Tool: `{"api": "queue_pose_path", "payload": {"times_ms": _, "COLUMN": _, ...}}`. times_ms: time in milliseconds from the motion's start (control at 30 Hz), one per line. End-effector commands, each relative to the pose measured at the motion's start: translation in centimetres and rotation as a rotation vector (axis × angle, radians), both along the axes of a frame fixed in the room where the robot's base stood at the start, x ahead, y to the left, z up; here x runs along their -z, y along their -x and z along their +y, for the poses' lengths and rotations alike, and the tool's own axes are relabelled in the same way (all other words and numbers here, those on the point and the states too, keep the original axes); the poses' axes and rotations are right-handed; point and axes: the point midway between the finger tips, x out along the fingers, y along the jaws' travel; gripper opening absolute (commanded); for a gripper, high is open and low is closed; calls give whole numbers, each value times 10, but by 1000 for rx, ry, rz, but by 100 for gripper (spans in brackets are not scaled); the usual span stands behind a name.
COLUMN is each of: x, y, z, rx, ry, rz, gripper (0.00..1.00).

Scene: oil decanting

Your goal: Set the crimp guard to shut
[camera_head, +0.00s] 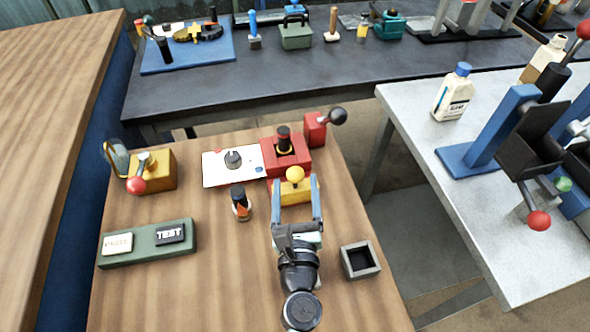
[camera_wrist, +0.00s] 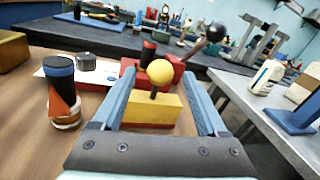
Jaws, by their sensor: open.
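No label names the crimp guard. A yellow block with a yellow ball-topped lever (camera_head: 293,192) stands on the wooden table. My gripper (camera_head: 297,184) is open around the block, one blue finger on each side. In the wrist view the yellow ball (camera_wrist: 160,72) stands between the spread fingers on a short dark stem, over the yellow block (camera_wrist: 151,108). The gripper holds nothing, and I cannot tell whether a finger touches the block.
Behind the block stand a red box with a black knob (camera_head: 285,154) and a red block with a black ball lever (camera_head: 316,130). A small orange-and-black bottle (camera_head: 240,204) is left. An open grey box (camera_head: 360,260) is right. A green button panel (camera_head: 148,243) lies front left.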

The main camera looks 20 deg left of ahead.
Motion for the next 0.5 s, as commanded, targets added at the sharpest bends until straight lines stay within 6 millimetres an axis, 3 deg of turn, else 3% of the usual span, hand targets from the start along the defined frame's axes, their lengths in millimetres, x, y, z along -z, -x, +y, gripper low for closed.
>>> {"api": "queue_pose_path", "payload": {"times_ms": 200, "x": 0, "y": -26, "z": 11, "rx": 0, "ry": 1, "rz": -2, "gripper": 76}}
{"api": "queue_pose_path", "payload": {"times_ms": 500, "x": 0, "y": -34, "z": 14, "rx": 0, "ry": 1, "rz": 0, "gripper": 76}}
